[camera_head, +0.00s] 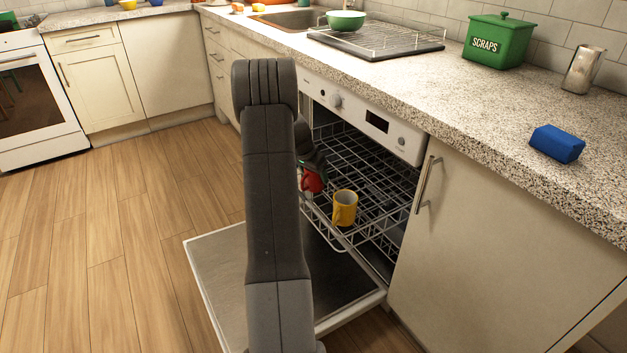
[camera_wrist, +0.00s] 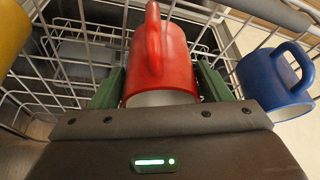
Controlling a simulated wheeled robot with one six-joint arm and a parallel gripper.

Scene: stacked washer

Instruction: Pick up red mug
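The red mug (camera_wrist: 165,65) is in the dishwasher's wire rack. In the wrist view it lies between the two green fingers of my gripper (camera_wrist: 158,88), with its handle up towards the camera and its rim facing my gripper. The fingers stand apart on either side of the mug; a small gap seems to show beside it, and firm contact cannot be made out. In the head view the red mug (camera_head: 311,181) is partly hidden behind my arm, with my gripper (camera_head: 312,165) right at it.
A yellow mug (camera_head: 345,207) stands to the right in the rack (camera_head: 375,185). A blue mug (camera_wrist: 275,80) is right of the red one in the wrist view. The open dishwasher door (camera_head: 222,270) lies low below my arm. The floor at left is clear.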

